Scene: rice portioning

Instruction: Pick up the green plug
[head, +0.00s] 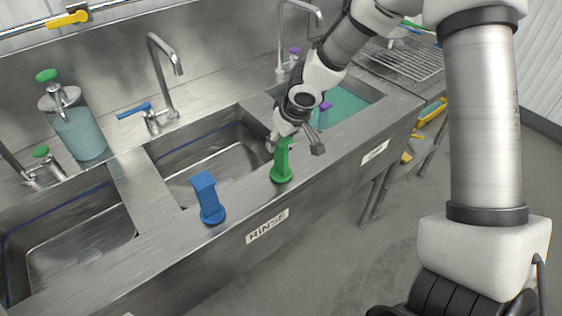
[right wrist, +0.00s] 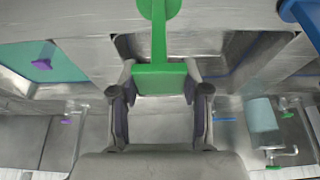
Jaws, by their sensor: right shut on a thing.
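The green plug (head: 282,163) is upright, with a round base and a tall handle, at the front ledge of the sink unit beside the middle basin. I cannot tell whether its base still touches the ledge. My right gripper (head: 295,142) is at the top of the plug and shut on it. In the right wrist view, the green handle block (right wrist: 160,78) sits between the two fingers of my right gripper (right wrist: 160,95), with the stem and round base beyond. My left gripper is not in view.
A blue plug (head: 207,198) stands on the ledge to the left. The middle basin (head: 190,170) is empty; the right basin holds teal water (head: 345,105) and a purple plug (head: 325,107). Faucets (head: 160,60) and a soap bottle (head: 77,125) stand behind.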

